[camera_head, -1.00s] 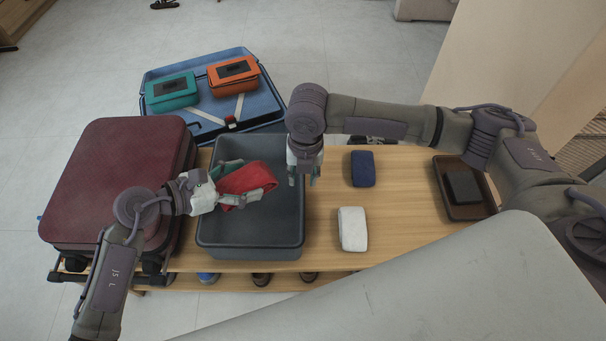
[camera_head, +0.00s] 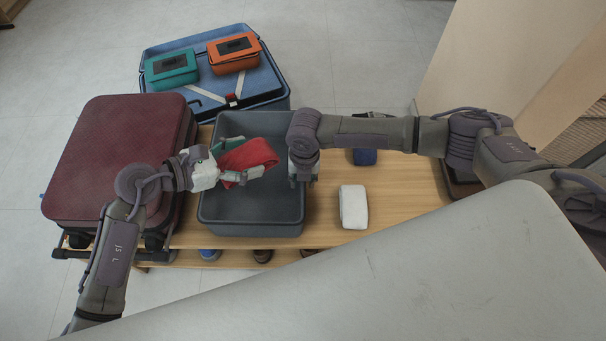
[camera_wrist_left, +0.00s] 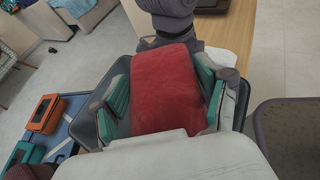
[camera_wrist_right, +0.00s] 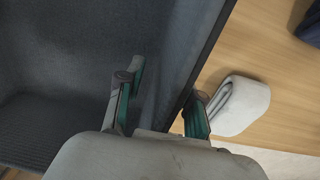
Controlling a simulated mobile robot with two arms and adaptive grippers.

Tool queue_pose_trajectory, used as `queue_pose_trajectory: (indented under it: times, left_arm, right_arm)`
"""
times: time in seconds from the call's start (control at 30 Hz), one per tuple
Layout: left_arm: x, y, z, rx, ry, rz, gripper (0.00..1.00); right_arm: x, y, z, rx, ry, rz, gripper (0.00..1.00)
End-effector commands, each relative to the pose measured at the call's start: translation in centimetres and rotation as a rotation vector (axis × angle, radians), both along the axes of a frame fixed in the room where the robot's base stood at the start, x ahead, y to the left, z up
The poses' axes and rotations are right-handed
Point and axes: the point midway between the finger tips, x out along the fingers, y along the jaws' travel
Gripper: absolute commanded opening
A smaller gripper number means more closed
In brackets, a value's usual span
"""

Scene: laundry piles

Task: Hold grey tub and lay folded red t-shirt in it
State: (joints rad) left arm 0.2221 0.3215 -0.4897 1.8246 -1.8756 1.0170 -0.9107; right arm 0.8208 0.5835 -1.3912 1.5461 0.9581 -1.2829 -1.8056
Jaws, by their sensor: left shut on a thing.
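The folded red t-shirt (camera_head: 250,154) is held in the air over the grey tub (camera_head: 250,214) on the wooden table. My left gripper (camera_head: 238,164) is shut on it; in the left wrist view the red t-shirt (camera_wrist_left: 166,88) fills the space between the green-padded fingers. My right gripper (camera_head: 303,178) is at the tub's right rim. In the right wrist view its fingers (camera_wrist_right: 162,105) stand apart on either side of the grey tub's wall (camera_wrist_right: 183,80), one inside and one outside. The visible part of the tub's floor is empty.
A maroon suitcase (camera_head: 118,155) stands left of the tub. An open blue suitcase (camera_head: 215,108) behind holds teal (camera_head: 172,69) and orange (camera_head: 234,53) cases. A white folded cloth (camera_head: 354,207) and a dark blue one (camera_head: 364,157) lie right of the tub.

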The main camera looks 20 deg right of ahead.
Motion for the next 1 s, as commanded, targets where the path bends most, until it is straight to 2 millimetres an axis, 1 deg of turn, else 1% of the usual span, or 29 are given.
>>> queue_pose_trajectory:
  times: [0.17, 0.4, 0.67, 0.8, 0.9, 1.0]
  left_arm:
    - [0.0, 0.0, 0.1, -0.001, 0.0, 0.0, 0.35]
    - [0.0, 0.0, 0.1, -0.001, 0.0, 0.0, 0.35]
    - [-0.1, 0.0, 0.0, 0.0, 0.0, 0.004, 0.35]
    - [-1.3, 0.3, 0.1, 0.011, 0.004, 0.073, 0.35]
    - [-2.2, 0.7, 0.5, 0.012, 0.003, 0.14, 0.35]
    - [-2.8, 1.0, 0.5, 0.006, 0.002, 0.186, 0.35]
  right_arm:
    - [0.0, 0.0, 0.0, 0.0, 0.0, 0.0, 0.36]
    - [0.0, 0.0, 0.0, 0.0, 0.0, 0.0, 0.0]
    - [0.0, 0.0, 0.0, -0.001, 0.0, 0.0, 0.0]
    - [0.0, 0.0, 0.0, -0.001, 0.0, 0.0, 0.0]
    - [0.0, 0.0, 0.0, -0.001, 0.0, 0.0, 0.0]
    - [0.0, 0.0, 0.0, -0.001, 0.0, 0.0, 0.0]
